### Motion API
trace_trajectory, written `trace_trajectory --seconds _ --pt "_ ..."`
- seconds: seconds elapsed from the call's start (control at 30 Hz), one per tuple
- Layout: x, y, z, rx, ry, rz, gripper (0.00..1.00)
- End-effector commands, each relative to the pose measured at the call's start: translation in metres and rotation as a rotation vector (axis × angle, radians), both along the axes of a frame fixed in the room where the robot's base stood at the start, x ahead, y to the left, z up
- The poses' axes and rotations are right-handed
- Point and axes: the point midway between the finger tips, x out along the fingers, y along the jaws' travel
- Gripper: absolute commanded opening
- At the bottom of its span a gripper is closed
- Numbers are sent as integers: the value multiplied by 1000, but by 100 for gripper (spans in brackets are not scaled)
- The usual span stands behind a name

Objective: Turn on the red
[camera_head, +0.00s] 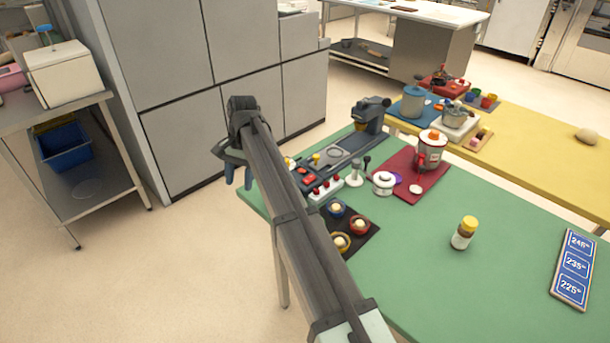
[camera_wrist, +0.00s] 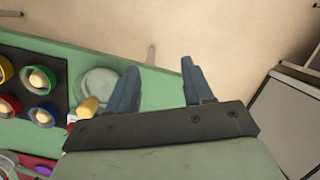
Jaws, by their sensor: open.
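Several red parts show on the green table in the head view. A white strip with red knobs (camera_head: 326,189) lies beside the arm, and red pieces (camera_head: 308,178) lie on a dark panel just behind it. A red-and-white pot-like appliance (camera_head: 431,150) stands on a dark red mat (camera_head: 405,171). I cannot tell which red thing is meant or whether any is on. My gripper (camera_head: 238,178) is open and empty, at the table's left edge, left of the panel. In the wrist view, its fingers (camera_wrist: 160,68) reach across the table edge, with floor beyond.
A black mat with several coloured cups (camera_wrist: 38,78) and a pale round dish (camera_wrist: 97,82) lie near the fingers in the wrist view. Grey cabinets (camera_head: 235,100) rise behind my gripper.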

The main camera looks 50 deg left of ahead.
Motion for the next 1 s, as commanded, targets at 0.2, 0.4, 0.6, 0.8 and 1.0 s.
trace_trajectory --seconds 0.2,0.4,0.6,0.8,1.0 --pt "120 -45 58 -13 -151 -298 51" --pt "172 -73 85 -20 -222 -443 51" --pt "182 -79 82 -23 -237 -475 51" --pt "181 -79 54 -24 -236 -472 51" --pt "180 -79 18 -23 -236 -471 51"
